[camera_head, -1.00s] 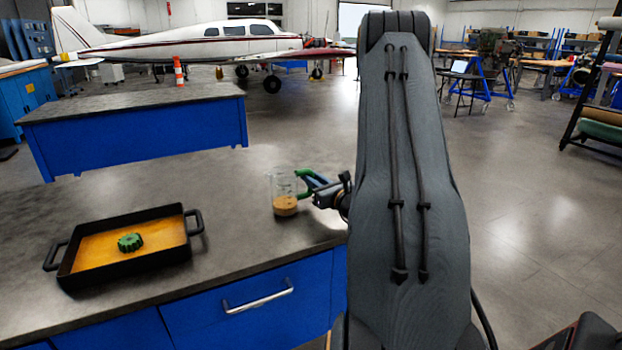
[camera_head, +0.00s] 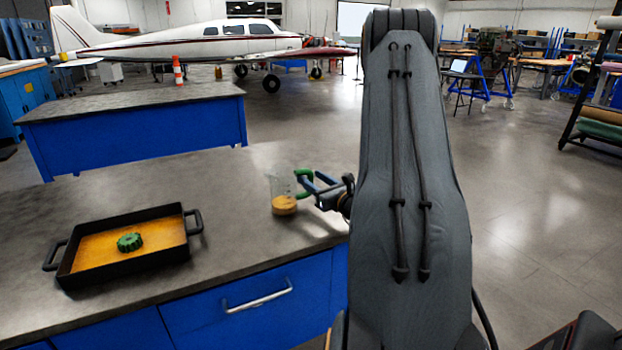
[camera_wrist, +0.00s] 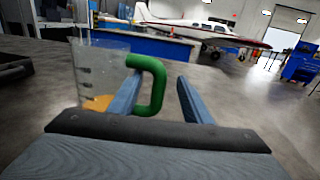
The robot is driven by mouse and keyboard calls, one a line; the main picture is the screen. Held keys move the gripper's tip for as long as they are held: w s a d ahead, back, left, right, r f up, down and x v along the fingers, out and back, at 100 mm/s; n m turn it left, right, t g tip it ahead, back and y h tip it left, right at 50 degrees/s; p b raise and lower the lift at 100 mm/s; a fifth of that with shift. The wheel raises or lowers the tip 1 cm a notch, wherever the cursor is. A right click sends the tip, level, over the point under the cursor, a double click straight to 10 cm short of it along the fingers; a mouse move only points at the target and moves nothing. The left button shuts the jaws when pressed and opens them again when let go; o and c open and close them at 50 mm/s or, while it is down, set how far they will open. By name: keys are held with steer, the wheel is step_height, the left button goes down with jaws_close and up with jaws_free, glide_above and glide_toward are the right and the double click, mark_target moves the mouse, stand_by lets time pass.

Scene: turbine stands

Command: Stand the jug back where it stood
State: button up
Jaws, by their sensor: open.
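The clear jug (camera_head: 283,194), with amber liquid in the bottom and a green handle (camera_head: 305,181), stands upright on the grey bench top near its right end. In the wrist view the jug (camera_wrist: 100,75) is at the left, its green handle (camera_wrist: 152,85) reaching between my fingers. My gripper (camera_head: 318,185) is open just right of the jug. Whether a finger touches the handle I cannot tell.
A black tray (camera_head: 187,226) with an amber layer and a green gear-like piece (camera_head: 130,242) stands on the bench's left part. The bench top between tray and jug is clear. A second blue bench (camera_head: 140,135) stands behind.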

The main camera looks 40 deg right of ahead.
steer(key=shift+s+a+p, duration=0.15)
steer(key=shift+s, duration=1.2)
steer(key=shift+s+a+p, duration=0.1)
steer(key=shift+s+p, duration=0.05)
steer(key=shift+s, duration=1.2)
